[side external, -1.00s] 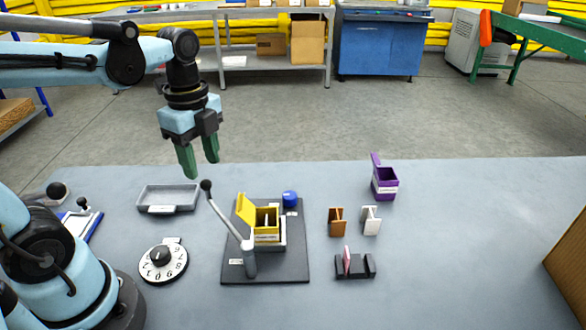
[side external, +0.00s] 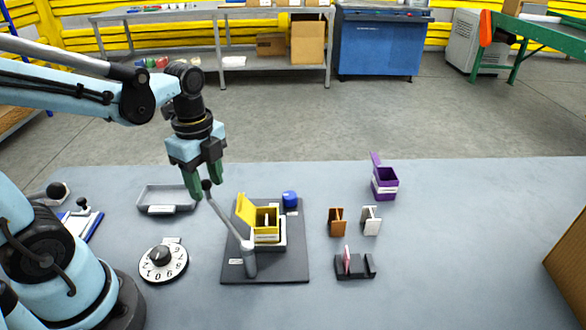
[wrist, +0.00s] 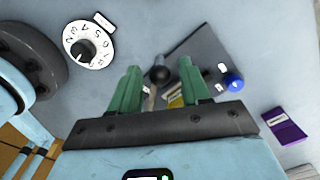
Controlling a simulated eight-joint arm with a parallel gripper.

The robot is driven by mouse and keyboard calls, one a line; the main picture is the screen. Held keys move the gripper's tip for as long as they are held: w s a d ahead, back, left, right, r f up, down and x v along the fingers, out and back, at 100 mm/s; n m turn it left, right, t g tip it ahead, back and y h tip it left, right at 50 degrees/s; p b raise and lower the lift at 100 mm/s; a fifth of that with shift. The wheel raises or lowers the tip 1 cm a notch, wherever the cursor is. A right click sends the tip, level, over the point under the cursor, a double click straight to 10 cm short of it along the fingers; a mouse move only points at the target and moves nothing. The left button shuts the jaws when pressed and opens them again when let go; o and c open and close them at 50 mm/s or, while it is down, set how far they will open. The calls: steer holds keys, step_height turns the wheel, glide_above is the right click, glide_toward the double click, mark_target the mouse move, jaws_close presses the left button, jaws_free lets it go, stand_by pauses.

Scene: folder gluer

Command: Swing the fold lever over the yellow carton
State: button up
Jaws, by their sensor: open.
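The fold lever (side external: 226,221) is a grey rod with a black ball knob. It rises from a post on the dark base plate (side external: 238,274) and leans up to the left, clear of the carton. The yellow carton (side external: 266,222) sits on the plate with its lid flap raised. My gripper (side external: 205,192) is open, its green fingers pointing down around or just behind the knob. In the wrist view the knob (wrist: 159,74) shows between the two fingertips (wrist: 160,80). I cannot tell whether the fingers touch it.
A blue knob (side external: 290,198) is on the plate's back right. A grey tray (side external: 168,200) and a numbered dial (side external: 163,262) lie to the left. A purple box (side external: 384,184), brown piece (side external: 337,221), white piece (side external: 370,220) and black holder (side external: 355,265) stand to the right.

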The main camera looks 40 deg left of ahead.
steer(key=shift+f, duration=1.15)
steer(key=shift+c, duration=0.5)
jaws_close()
